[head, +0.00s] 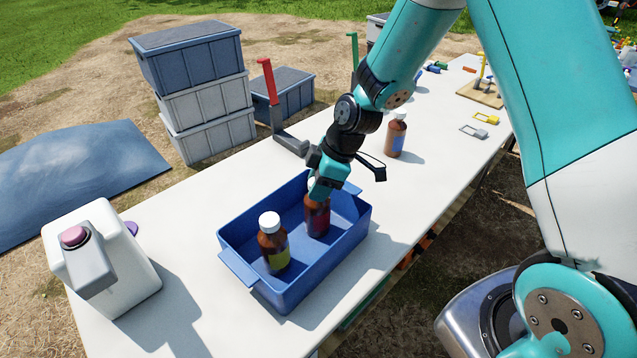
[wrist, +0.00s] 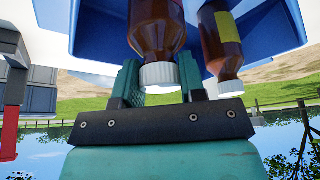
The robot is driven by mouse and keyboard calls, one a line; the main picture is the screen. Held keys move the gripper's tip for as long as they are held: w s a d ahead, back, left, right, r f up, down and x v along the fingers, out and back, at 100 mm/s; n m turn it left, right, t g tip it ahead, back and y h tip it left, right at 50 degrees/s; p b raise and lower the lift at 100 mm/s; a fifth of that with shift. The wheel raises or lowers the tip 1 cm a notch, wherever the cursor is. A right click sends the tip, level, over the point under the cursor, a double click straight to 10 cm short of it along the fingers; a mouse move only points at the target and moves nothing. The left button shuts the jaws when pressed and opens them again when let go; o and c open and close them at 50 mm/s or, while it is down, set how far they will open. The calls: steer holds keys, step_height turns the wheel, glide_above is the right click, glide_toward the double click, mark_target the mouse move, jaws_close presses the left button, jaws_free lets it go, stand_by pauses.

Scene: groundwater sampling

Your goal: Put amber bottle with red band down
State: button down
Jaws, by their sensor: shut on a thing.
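The amber bottle with the red band (head: 317,218) is upright inside the blue tray (head: 290,292), in its right half. My gripper (head: 318,182) is shut around its upper part from above; the fingers cover much of its cap in the head view. In the wrist view the bottle (wrist: 155,35) with its white cap (wrist: 160,77) lies between my two fingers (wrist: 160,85). Whether its base touches the tray floor is hidden. A second amber bottle with a yellow band (head: 274,243) stands beside it in the tray's left half, also visible in the wrist view (wrist: 222,40).
A white jug (head: 125,270) stands at the table's left. An amber bottle with a blue label (head: 395,135) stands behind my gripper. A red-handled tool (head: 270,85) stands at the back edge. The white table (head: 400,200) is clear right of the tray.

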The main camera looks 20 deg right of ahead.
steer(key=shift+f, duration=0.15)
steer(key=c, duration=0.7)
jaws_free()
steer(key=b+v, duration=0.1)
steer(key=v, duration=1)
steer(key=s+a+r+m, duration=0.2)
steer(key=s+a+r, duration=0.1)
steer(key=s, duration=0.4)
steer(key=s+a+r+m+g, duration=0.1)
steer(key=s+a+r+m, duration=0.1)
steer(key=s, duration=0.6)
steer(key=s+a+r+m, duration=0.3)
steer(key=s+r, duration=0.2)
steer(key=s, duration=0.2)
steer(key=shift+s+a, duration=0.35)
steer(key=shift+s, duration=0.05)
